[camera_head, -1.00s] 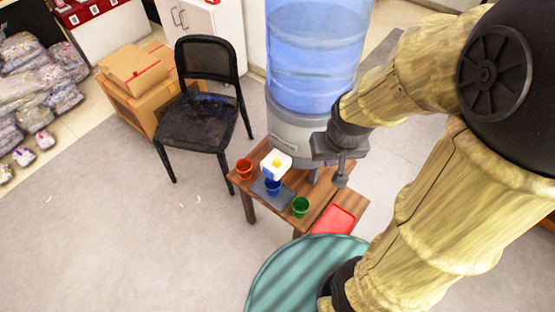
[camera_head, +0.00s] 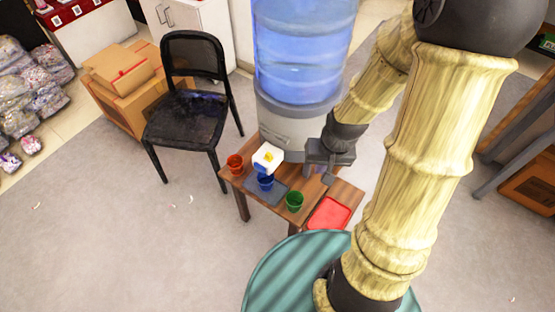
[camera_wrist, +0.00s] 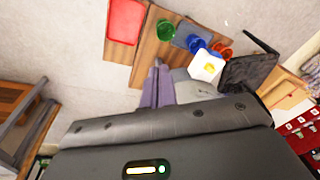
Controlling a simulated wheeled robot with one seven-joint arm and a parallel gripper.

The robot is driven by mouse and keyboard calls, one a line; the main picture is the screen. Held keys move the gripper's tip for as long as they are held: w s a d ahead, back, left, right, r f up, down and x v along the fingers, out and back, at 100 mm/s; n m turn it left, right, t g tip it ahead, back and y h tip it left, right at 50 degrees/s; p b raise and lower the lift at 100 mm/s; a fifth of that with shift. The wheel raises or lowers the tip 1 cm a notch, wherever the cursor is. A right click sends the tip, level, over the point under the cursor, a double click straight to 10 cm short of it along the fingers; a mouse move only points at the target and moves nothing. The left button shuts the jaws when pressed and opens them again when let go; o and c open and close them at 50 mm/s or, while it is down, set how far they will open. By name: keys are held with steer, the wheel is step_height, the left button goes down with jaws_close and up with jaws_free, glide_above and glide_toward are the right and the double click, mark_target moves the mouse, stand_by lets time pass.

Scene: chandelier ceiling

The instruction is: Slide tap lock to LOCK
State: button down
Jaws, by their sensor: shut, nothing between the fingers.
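The tap (camera_head: 267,158) is a white block with a small yellow piece, the lock, on its face. It sticks out from the front of the water dispenser (camera_head: 295,130). It also shows in the wrist view (camera_wrist: 207,68), where the yellow piece faces the camera. Lock markings are too small to read. My gripper (camera_head: 322,176) is to the right of the tap, beside the dispenser and above the table, apart from the tap. In the wrist view my gripper's fingers (camera_wrist: 157,70) are together and empty, left of the tap.
A blue cup (camera_head: 265,183) stands below the tap on a grey mat (camera_head: 277,196). A red cup (camera_head: 235,162) and a green cup (camera_head: 294,202) flank it on the wooden table (camera_head: 238,181). A red tray (camera_head: 330,213) lies at right. A black chair (camera_head: 185,118) stands left.

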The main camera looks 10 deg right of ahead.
steer(key=w+f+m+t+y+b, duration=0.4)
steer(key=w+f+m+y+b, duration=0.1)
steer(key=w+f+m+y, duration=0.1)
step_height(320, 180, down, 3)
steer(key=shift+w+a+r+m+t, duration=0.2)
steer(key=shift+w+a+m+t, duration=0.1)
steer(key=shift+w+a+m, duration=0.15)
steer(key=shift+f, duration=0.1)
steer(key=b, duration=0.1)
glide_toward(271, 158)
step_height(271, 158, down, 4)
steer(key=shift+w+a, duration=0.95)
steer(key=shift+a, duration=0.25)
steer(key=shift+w+a, duration=0.4)
steer(key=shift+w, duration=0.05)
